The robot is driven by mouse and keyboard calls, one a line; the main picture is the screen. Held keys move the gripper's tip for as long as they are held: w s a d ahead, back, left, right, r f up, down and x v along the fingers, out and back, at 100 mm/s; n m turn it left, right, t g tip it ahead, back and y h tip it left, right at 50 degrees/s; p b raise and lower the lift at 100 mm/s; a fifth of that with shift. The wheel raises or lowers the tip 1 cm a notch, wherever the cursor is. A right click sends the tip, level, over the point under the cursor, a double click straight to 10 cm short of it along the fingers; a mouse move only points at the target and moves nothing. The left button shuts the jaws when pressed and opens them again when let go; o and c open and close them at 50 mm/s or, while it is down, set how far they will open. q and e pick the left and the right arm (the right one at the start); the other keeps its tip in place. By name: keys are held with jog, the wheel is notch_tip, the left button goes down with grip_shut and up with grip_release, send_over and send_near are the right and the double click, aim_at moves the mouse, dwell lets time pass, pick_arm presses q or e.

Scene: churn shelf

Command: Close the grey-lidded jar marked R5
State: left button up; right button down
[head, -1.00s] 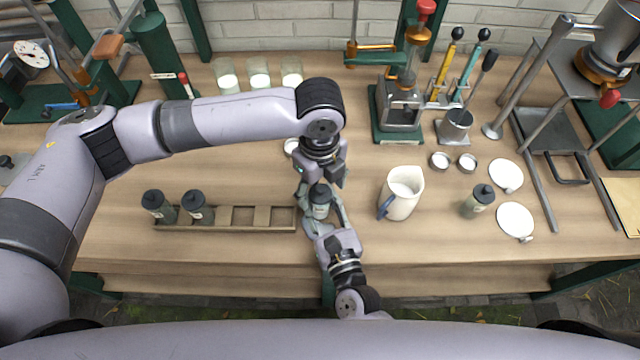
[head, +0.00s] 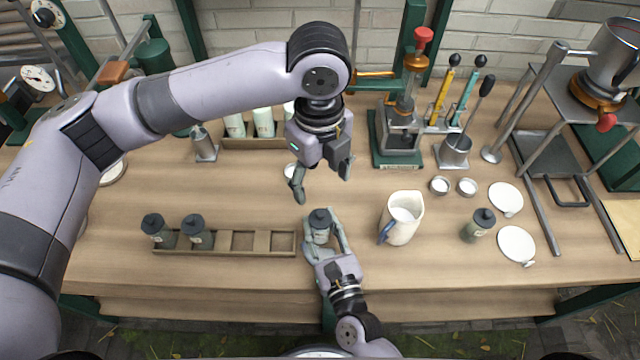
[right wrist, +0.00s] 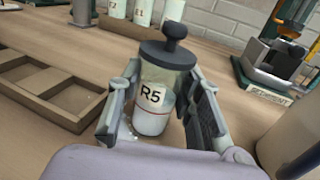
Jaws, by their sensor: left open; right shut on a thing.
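The jar marked R5 (right wrist: 153,110) stands upright on the table, clear with pale contents. Its grey lid (right wrist: 168,54) with a knob sits on its mouth; I cannot tell how tightly. In the head view the lid (head: 320,218) shows from above. My right gripper (head: 322,236) is shut around the jar's body, a finger on each side. My left gripper (head: 323,182) is open and empty, above and behind the lid, apart from it.
A wooden tray (head: 224,253) left of the jar holds two grey-lidded jars (head: 155,230) (head: 196,232) and has empty compartments. A white pitcher (head: 402,218) stands close on the right, with another grey-lidded jar (head: 478,226) beyond it. Small dishes and a press stand behind.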

jog(key=c, duration=1.1)
grip_release()
jog(key=shift+o, duration=0.2)
jog(key=v, duration=1.2)
jog(key=shift+s, duration=0.15)
